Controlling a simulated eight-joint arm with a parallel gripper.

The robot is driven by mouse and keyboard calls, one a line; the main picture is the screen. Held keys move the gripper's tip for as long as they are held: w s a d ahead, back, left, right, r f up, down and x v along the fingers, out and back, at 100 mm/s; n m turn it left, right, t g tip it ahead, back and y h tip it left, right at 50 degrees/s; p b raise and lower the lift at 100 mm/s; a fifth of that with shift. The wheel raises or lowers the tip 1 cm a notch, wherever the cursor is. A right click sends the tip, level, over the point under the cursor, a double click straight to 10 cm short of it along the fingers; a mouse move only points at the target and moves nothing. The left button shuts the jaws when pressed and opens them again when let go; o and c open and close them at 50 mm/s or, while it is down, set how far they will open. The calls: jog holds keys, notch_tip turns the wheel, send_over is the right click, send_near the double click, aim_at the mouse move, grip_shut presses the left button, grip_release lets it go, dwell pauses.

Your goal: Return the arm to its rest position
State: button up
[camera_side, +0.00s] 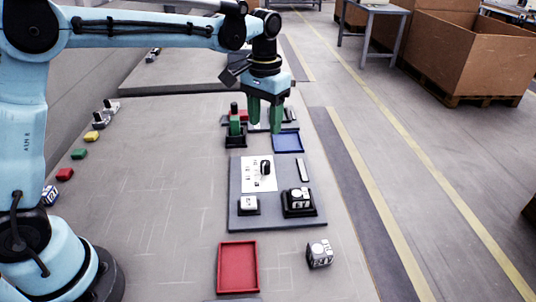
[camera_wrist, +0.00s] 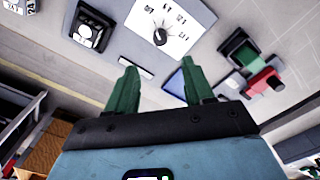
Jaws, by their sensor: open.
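My gripper (camera_side: 265,122) has two green fingers that point down, spread apart with nothing between them. It hangs over the far end of the table, beyond the blue tray (camera_side: 288,142) and just right of a green upright piece in a black stand (camera_side: 235,130). In the wrist view my gripper (camera_wrist: 158,68) also shows its fingers apart and empty. The grey board (camera_side: 240,212) carries a white dial panel (camera_side: 253,178) with a black knob (camera_side: 265,168). The panel also shows in the wrist view (camera_wrist: 177,22). I see no marked rest position.
Several coloured blocks line the left edge. The table's middle left is clear. Large cardboard boxes (camera_side: 455,50) stand beyond the table.

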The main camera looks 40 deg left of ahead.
jog(key=shift+s, duration=0.1)
jog(key=s+a+t, duration=0.4)
jog(key=s+t, duration=0.3)
jog(key=s, duration=1)
jog(key=shift+f, duration=0.2)
jog(key=shift+a, duration=0.1)
dwell(0.4)
